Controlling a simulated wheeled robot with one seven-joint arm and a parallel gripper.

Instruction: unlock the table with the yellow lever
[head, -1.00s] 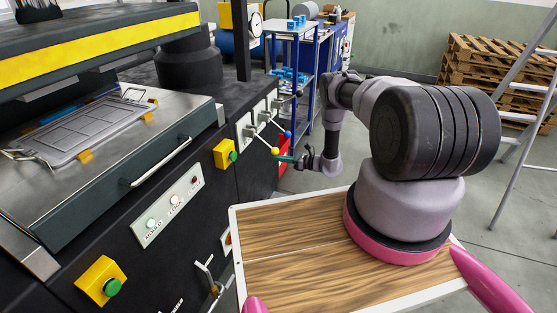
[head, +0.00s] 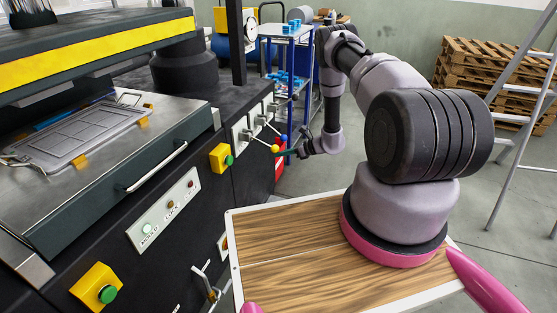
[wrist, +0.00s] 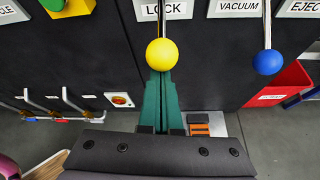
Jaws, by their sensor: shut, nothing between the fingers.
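The yellow lever's ball knob (wrist: 162,53) hangs on a thin rod below the LOCK label (wrist: 167,9) in the wrist view. In the head view the yellow knob (head: 275,148) sticks out from the front of the black machine. My gripper (wrist: 161,78) has green fingers pressed together with nothing between them. Their tips lie at the lower edge of the yellow knob in the wrist view, partly hidden by it. I cannot tell whether they touch it. In the head view my gripper (head: 287,153) is just right of the knob.
A lever with a blue knob (wrist: 268,62) under the VACUUM label (wrist: 239,6) stands to the right. A red bin (wrist: 285,88) is beyond it. A yellow box with a green button (head: 221,157) is left of the levers.

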